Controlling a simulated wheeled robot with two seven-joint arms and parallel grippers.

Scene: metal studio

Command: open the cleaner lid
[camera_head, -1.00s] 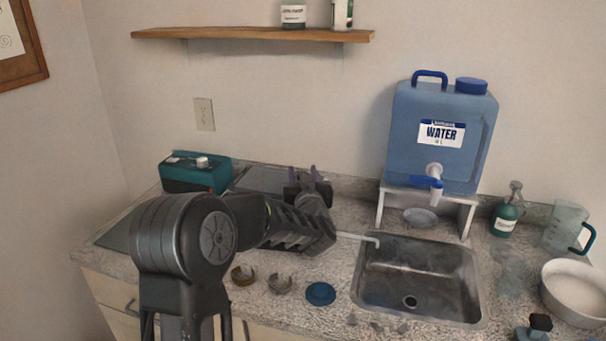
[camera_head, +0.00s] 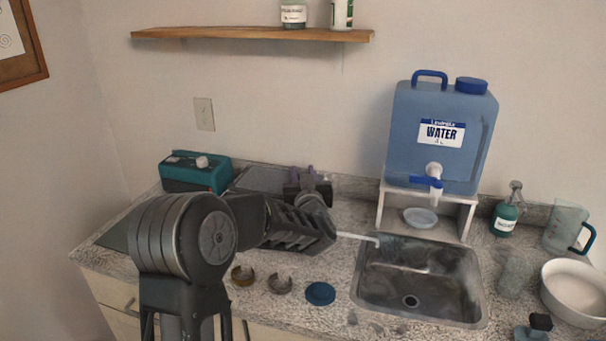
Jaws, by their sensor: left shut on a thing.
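My left gripper (camera_head: 305,177) is at the back of the counter. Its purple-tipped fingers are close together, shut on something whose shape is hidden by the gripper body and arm. A dark grey flat panel (camera_head: 262,179) lies just left of the gripper, partly covered by my arm. Left of the panel stands a teal box (camera_head: 196,173) with a white knob on its top. I cannot tell for sure which of these belongs to the cleaner or its lid. My right gripper is not in view.
A blue water container (camera_head: 438,105) stands on a white stand right of the gripper, behind the steel sink (camera_head: 418,282). A blue disc (camera_head: 320,293) and two small open rings lie at the front. A soap bottle (camera_head: 507,212), jug and bowl (camera_head: 574,290) crowd the right.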

